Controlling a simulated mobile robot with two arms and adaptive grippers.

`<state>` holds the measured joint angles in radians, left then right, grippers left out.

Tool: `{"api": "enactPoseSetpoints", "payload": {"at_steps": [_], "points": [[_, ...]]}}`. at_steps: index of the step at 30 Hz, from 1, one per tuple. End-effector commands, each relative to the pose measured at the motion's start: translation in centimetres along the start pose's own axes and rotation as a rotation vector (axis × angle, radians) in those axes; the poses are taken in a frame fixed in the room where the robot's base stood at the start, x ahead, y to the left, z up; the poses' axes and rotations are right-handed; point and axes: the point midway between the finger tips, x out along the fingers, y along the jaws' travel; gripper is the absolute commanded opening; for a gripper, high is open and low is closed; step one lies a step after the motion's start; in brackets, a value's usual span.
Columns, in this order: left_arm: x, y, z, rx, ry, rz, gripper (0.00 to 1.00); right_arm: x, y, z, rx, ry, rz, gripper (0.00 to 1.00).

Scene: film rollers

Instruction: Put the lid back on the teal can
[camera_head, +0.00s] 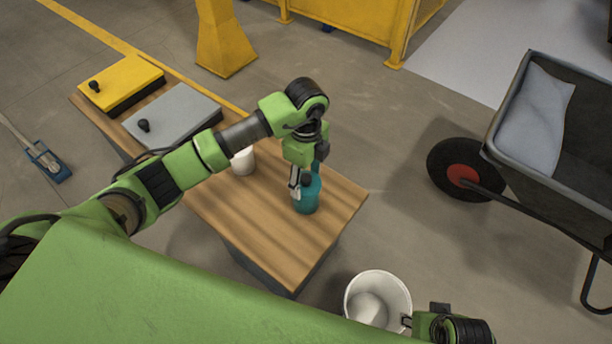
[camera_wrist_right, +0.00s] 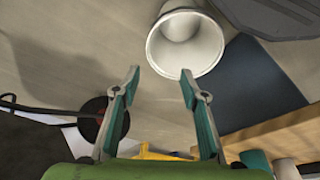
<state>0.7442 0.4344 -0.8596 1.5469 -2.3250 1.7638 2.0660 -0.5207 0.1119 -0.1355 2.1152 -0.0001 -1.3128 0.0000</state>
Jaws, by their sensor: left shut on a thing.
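The teal can (camera_head: 306,199) stands upright near the right end of the wooden bench top in the head view. My left gripper (camera_head: 306,178) points down right over it and is shut on a small dark piece, which looks like the knob of the lid (camera_head: 307,180). The fingers hide much of the can's top, so I cannot tell whether the lid rests on the rim or is just above it. My right gripper (camera_wrist_right: 160,80) is open and empty in the right wrist view, with a white bucket beyond its fingertips.
The white bucket (camera_head: 378,297) stands on the floor below the bench (camera_head: 270,238). A white cup-like thing (camera_head: 243,161) stands behind my left arm. A yellow box (camera_head: 121,83) and a grey box (camera_head: 172,115) with black knobs sit farther left. A wheelbarrow (camera_head: 505,148) is at right.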

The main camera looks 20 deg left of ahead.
Motion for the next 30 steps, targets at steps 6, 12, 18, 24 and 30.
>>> {"api": "enactPoseSetpoints", "payload": {"at_steps": [6,12,18,24,30], "points": [[0.0,0.0,0.0,0.000,0.000,0.000,0.35,0.0,-0.1,0.1,-0.001,-0.004,-0.001,0.40],[0.0,0.0,0.0,0.000,0.000,0.000,0.35,-0.1,-0.1,0.2,-0.001,-0.006,-0.001,0.40],[0.1,0.0,0.0,0.000,0.000,0.000,0.35,0.1,-0.1,0.2,-0.001,-0.001,-0.002,0.40],[0.3,0.0,0.0,0.000,0.000,0.000,0.35,0.7,-0.1,0.7,-0.001,-0.013,-0.002,0.40],[0.3,0.0,0.0,0.000,0.000,0.000,0.35,1.0,-0.1,1.0,-0.001,-0.020,-0.002,0.40]]}}
